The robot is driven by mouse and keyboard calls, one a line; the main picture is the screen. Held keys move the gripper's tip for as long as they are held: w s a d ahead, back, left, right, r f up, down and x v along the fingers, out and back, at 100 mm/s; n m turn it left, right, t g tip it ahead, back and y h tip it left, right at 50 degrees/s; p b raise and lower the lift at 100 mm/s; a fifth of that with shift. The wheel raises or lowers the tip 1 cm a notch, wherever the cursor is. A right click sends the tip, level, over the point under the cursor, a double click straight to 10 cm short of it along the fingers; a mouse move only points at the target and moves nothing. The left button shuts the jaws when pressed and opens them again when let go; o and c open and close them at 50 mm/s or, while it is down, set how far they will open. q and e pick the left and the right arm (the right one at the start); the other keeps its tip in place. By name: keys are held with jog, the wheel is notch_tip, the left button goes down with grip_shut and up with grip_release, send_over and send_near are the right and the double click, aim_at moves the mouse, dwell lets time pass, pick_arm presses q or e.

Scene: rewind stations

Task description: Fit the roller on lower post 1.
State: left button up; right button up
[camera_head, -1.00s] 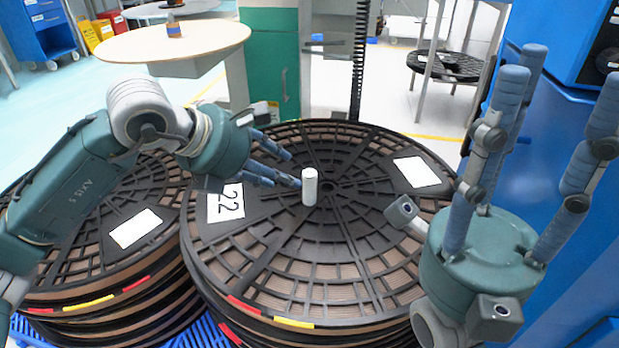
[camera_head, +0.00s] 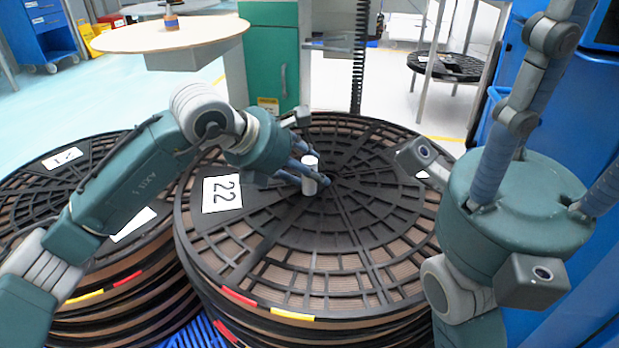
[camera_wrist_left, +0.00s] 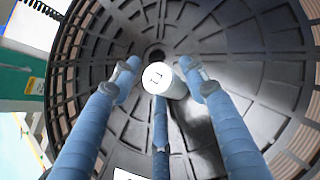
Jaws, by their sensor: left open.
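The white roller (camera_head: 309,173) stands upright on the top reel of the middle stack. In the left wrist view its round end (camera_wrist_left: 158,78) faces the camera and bears a small dark mark. My left gripper (camera_head: 312,180) is open around the roller, coming from the left. In the left wrist view, one finger is on each side and a third is below; the right finger is very close, and I cannot tell whether it touches. My right gripper (camera_head: 550,75) points up at the right, fingers spread and empty, tips cut off. I cannot make out lower post 1.
The reel (camera_head: 265,255) is a black slotted disc with a white label 22 (camera_head: 222,194). Another reel stack (camera_head: 50,210) stands at the left. A blue machine (camera_head: 612,230) is at the right.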

pick_arm(q)
jog(key=c, duration=1.1)
